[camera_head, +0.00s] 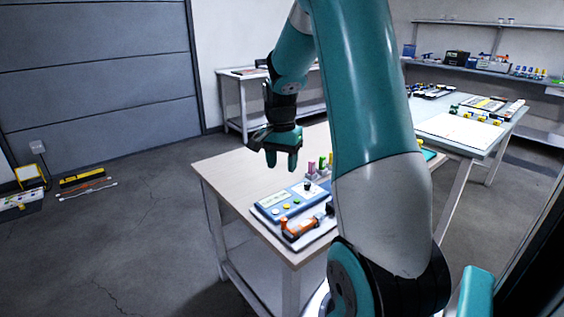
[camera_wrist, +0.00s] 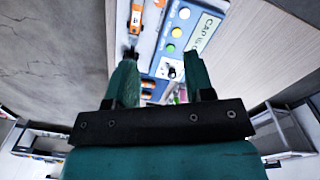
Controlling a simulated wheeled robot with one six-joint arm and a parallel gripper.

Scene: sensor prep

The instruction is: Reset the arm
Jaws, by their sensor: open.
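My gripper (camera_head: 283,158) hangs in the air above the left part of the wooden table (camera_head: 232,172), pointing down. In the wrist view my gripper (camera_wrist: 160,75) shows two teal fingers spread apart with nothing held between them. My teal and grey arm crosses the middle of the head view and hides part of the table. A blue panel with coloured buttons (camera_head: 287,204) lies on the table below and to the right of the gripper. It also shows in the wrist view (camera_wrist: 183,38), beyond the fingertips.
An orange tool (camera_head: 300,228) lies by the panel at the table's front edge. Small pink, green and yellow pieces stand behind the panel. A second table (camera_head: 450,128) with parts stands at right. Shelves (camera_head: 470,64) line the back wall. Boxes lie on the floor at left.

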